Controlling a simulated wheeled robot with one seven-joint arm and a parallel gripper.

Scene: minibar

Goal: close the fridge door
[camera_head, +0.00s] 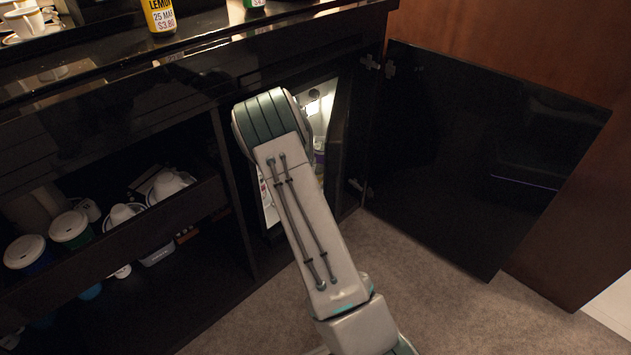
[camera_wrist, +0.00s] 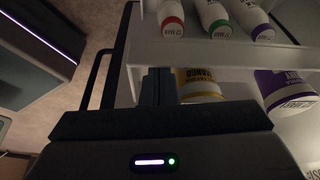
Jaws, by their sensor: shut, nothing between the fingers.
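The fridge stands open in the dark cabinet, and its lit interior (camera_head: 318,108) shows beside my arm in the head view. In the wrist view, a dark edge with a black bar handle (camera_wrist: 96,72), seemingly the fridge door's, runs beside white racks (camera_wrist: 140,52) holding bottles. My gripper (camera_wrist: 159,86) is shut and empty, its fingers in front of the racks, just right of that edge. I cannot tell whether they touch anything. In the head view my arm hides the gripper and most of the fridge.
A black cabinet door panel (camera_head: 470,150) stands wide open on hinges at the right. An open drawer (camera_head: 150,215) with cups and lidded containers is at the left. A yellow bottle (camera_head: 160,14) stands on the countertop. Carpet (camera_head: 430,290) in front is clear.

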